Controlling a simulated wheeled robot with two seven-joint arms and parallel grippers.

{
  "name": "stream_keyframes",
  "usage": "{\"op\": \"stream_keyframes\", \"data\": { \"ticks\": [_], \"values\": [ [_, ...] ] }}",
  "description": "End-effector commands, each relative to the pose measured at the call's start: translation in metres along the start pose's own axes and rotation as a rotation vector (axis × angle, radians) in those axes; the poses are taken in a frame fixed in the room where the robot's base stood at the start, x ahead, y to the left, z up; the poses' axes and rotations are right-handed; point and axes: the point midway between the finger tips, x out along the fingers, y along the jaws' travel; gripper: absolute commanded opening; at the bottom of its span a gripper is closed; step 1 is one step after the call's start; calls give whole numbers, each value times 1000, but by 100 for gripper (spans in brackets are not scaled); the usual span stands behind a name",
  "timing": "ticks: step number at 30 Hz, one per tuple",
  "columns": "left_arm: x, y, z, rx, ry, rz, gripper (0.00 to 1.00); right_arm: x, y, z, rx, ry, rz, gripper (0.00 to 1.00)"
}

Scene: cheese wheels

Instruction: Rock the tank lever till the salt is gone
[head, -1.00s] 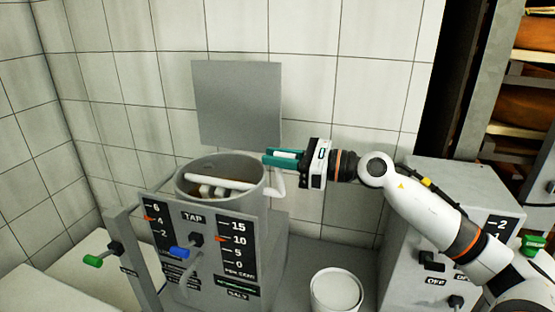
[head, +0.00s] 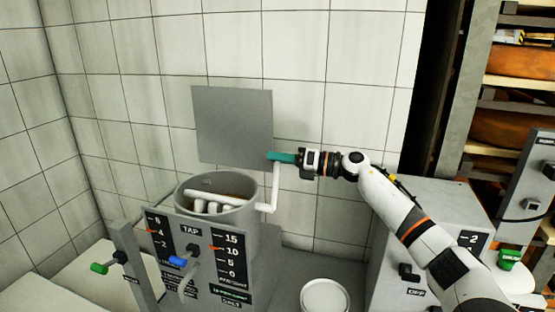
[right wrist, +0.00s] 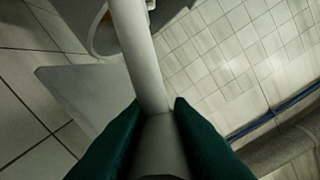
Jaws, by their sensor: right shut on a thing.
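The grey round tank (head: 238,224) stands left of centre, open at the top, with white bars inside it. Whether salt lies inside cannot be made out. The white tank lever (head: 276,190) comes out of the tank's right side and bends upward. My right gripper (head: 280,157) is shut on the lever's upper end; its teal fingers flank the lever (right wrist: 139,45) in the right wrist view. On the front panel, the per-cent scale (head: 232,256) has an orange pointer near 10. My left gripper is not in view.
A grey square plate (head: 232,125) is on the tiled wall behind. A white bucket (head: 325,295) stands right of the tank. A grey machine and cheese shelves are at the right.

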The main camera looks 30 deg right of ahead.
Motion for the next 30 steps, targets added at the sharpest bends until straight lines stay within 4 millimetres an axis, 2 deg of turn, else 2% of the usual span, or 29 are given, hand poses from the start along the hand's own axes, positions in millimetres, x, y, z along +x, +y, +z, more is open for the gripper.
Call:
{"op": "stream_keyframes", "data": {
  "ticks": [9, 21, 22, 25, 26, 30],
  "values": [
    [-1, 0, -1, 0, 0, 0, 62, 0, 12, -2, 76, 2, 3, 0],
    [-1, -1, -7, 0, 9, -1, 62, -1, 13, -2, 84, 1, 4, 0],
    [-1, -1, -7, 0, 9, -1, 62, -1, 13, -2, 84, 1, 4, 21],
    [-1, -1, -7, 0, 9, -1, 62, 0, 12, -2, 83, 1, 3, 38],
    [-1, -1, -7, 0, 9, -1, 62, 0, 12, -2, 83, 1, 3, 41],
    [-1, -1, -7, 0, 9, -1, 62, 0, 12, -2, 82, 1, 3, 41]
  ]
}}
